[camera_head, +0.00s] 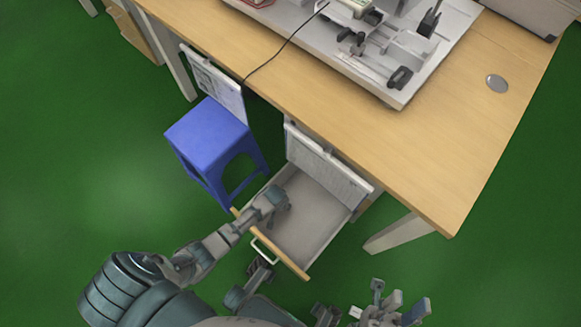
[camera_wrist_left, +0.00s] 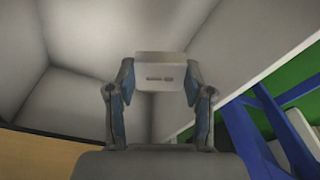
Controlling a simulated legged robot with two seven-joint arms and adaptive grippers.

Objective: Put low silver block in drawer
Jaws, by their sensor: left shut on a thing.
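The drawer (camera_head: 318,218) is pulled out from under the desk, with a light grey inside and a wooden front. My left gripper (camera_head: 276,203) is over the drawer's left part. In the left wrist view, the left gripper (camera_wrist_left: 158,88) is shut on the low silver block (camera_wrist_left: 154,72), a pale block with small dark slots. The drawer's grey inside (camera_wrist_left: 70,95) shows behind it. The block cannot be made out in the head view. My right gripper (camera_head: 398,302) is at the bottom, apart from the drawer, its fingers spread and nothing seen between them.
The wooden desk (camera_head: 440,180) carries a white board (camera_head: 320,45) with test equipment. A blue stool (camera_head: 208,135) stands left of the drawer. It also shows in the left wrist view (camera_wrist_left: 240,130). A white panel (camera_head: 325,165) stands at the drawer's back. Green floor is clear at left.

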